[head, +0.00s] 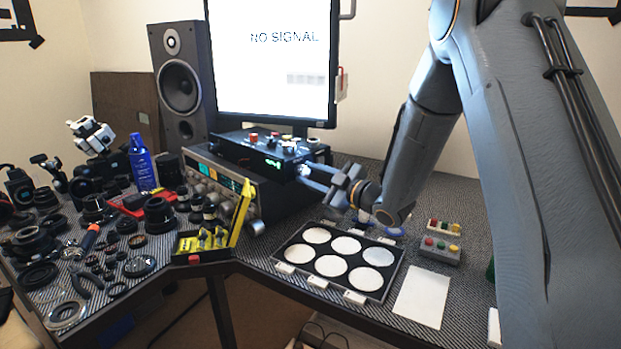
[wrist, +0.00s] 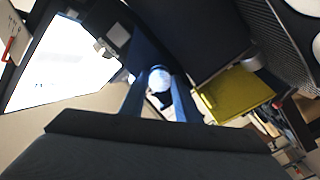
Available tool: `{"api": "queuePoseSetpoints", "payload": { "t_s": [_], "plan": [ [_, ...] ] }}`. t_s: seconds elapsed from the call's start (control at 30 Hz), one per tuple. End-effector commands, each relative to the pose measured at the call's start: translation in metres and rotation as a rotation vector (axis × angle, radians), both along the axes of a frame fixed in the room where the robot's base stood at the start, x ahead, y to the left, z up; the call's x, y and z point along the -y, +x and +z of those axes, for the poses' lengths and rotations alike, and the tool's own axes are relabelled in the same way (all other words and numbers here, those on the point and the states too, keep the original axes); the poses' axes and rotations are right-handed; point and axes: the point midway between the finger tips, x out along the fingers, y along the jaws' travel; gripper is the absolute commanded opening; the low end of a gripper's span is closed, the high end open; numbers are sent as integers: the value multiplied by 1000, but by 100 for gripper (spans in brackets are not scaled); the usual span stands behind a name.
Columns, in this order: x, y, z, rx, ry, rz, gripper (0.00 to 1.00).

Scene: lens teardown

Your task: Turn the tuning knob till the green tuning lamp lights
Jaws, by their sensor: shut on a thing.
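My gripper (head: 309,177) reaches in from the right to the front of a black box (head: 235,152) below the monitor. Its fingers are shut on a pale round knob (head: 304,170) at the right end of the box's front. In the wrist view the knob (wrist: 160,79) shows as a bright whitish disc between the two dark fingers (wrist: 160,88). A small green glow (head: 272,164) shows on the box's front, left of the knob; I cannot tell whether it is the tuning lamp or a readout. The fingers partly hide the knob.
The box sits on a silver receiver (head: 210,177) with knobs. A yellow case (head: 241,212) stands open before it. A black tray with white discs (head: 280,251) lies below my gripper. A button box (head: 440,250) stands to the right. The monitor (head: 270,60) is behind.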

Motion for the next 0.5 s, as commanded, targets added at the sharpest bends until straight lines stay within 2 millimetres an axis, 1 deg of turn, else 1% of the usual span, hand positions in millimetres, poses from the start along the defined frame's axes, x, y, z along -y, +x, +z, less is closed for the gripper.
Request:
{"api": "queuePoseSetpoints", "payload": {
  "t_s": [0.43,0.47,0.5],
  "plan": [
    [1,0,0,8,-10,-1,7],
    [1,0,0,8,-10,-1,32],
    [1,0,0,8,-10,-1,39]
  ]
}}
